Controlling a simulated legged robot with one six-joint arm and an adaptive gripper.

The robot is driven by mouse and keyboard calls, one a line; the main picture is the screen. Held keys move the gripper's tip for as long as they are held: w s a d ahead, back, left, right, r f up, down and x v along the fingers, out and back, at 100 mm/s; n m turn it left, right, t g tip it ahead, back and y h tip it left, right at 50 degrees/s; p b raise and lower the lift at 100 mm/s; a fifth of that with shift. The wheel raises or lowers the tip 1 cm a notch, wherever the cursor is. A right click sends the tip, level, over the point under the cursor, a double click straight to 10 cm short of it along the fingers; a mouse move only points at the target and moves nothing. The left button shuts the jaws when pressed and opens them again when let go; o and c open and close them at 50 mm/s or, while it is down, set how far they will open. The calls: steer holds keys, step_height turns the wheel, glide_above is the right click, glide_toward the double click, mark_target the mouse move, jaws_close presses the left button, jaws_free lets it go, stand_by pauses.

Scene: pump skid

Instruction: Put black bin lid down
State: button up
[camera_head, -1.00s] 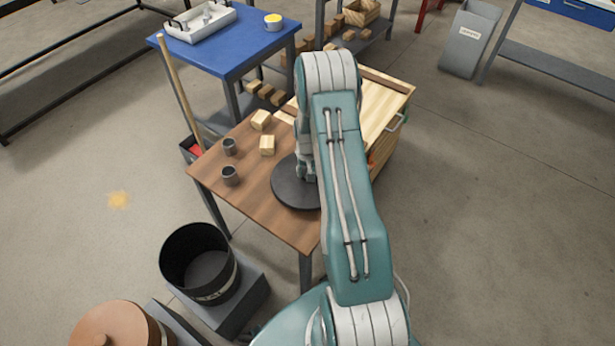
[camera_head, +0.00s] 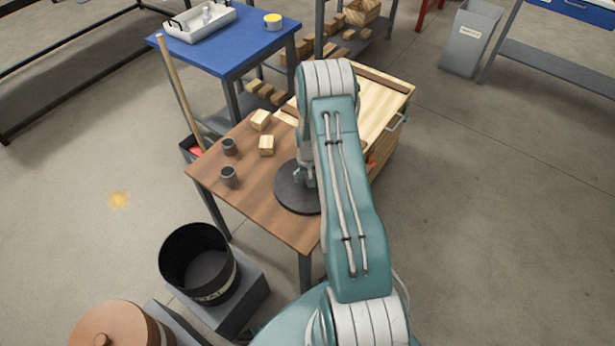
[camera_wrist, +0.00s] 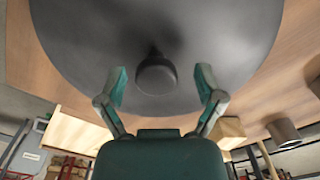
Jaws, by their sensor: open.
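The black bin lid (camera_head: 293,193) lies flat on the brown wooden table, partly hidden behind my arm in the head view. In the wrist view the round lid (camera_wrist: 90,45) fills the upper middle, with its dark knob (camera_wrist: 156,76) near the centre. My gripper (camera_wrist: 160,88) is open, with one finger on each side of the knob and a visible gap at both sides. In the head view my gripper is mostly hidden by my arm. The open black bin (camera_head: 197,260) stands on a grey block at the lower left, with no lid on it.
Two dark cups (camera_head: 229,176) and two wooden blocks (camera_head: 266,145) stand on the brown table (camera_head: 235,195), left of and behind the lid. A wooden crate-like box (camera_head: 385,105) is at the table's right. A copper-coloured lidded bin (camera_head: 115,328) is at lower left.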

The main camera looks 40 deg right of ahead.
step_height(320, 180, up, 12)
step_height(320, 180, up, 11)
steer(key=n+t, duration=0.1)
glide_above(308, 177)
steer(key=a, duration=0.5)
steer(key=s+a+r+n+t, duration=0.1)
steer(key=s+a+r, duration=0.3)
steer(key=a+r, duration=0.5)
steer(key=s+a+r+n+t, duration=0.1)
steer(key=s+a+r, duration=0.3)
steer(key=s, duration=0.6)
steer(key=s+a+r+n+t, duration=0.2)
steer(key=s+a+r, duration=0.3)
steer(key=s+r, duration=0.3)
steer(key=shift+s+a+r+t, duration=0.3)
steer(key=shift+s+r, duration=0.1)
steer(key=shift+s, duration=0.45)
